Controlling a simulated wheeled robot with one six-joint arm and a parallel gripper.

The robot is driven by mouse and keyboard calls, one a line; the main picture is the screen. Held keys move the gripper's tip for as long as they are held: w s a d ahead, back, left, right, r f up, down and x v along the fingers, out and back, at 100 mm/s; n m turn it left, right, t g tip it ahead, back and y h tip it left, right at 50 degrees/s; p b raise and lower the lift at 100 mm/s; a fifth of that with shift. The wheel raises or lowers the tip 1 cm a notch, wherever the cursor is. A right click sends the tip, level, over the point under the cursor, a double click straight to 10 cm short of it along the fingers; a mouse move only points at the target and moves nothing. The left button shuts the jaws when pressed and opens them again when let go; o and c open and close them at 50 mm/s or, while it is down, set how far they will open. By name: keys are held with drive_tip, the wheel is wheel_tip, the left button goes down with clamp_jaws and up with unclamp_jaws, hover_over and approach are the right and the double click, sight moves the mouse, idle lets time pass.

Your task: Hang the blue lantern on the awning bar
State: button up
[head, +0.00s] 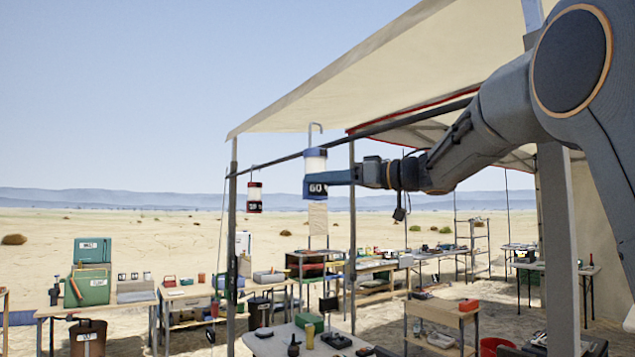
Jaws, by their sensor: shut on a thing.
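The blue lantern (316,164) has a pale body, a dark blue base band with white lettering and a grey hook on top. My gripper (327,181) is shut on the lantern's lower part and holds it upright in the air. The awning bar (400,123) is a dark rod running slantwise under the tan awning. In the head view the lantern's hook rises above the bar's line, and the lantern overlaps the bar. I cannot tell whether the hook touches the bar or is in front of it.
A red lantern (254,196) hangs from the bar to the left. Awning posts (233,230) stand at left and centre. Below are tables with boxes and tools, such as a green case (88,285) and a front table (270,345). Open sky lies left of the awning.

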drive_tip(key=shift+w+d+f+b, duration=0.4)
drive_tip(key=shift+w+d+f, duration=0.05)
drive_tip(key=shift+d, duration=0.2)
drive_tip(key=shift+w+d+f+b, duration=0.35)
drive_tip(key=shift+w+d+f, duration=0.15)
drive_tip(key=shift+d, duration=0.2)
drive_tip(key=shift+w+d+f+b, duration=0.4)
drive_tip(key=shift+d+f, duration=0.05)
drive_tip(key=shift+d, duration=0.2)
drive_tip(key=o, duration=1.3)
drive_tip(key=shift+f, duration=0.1)
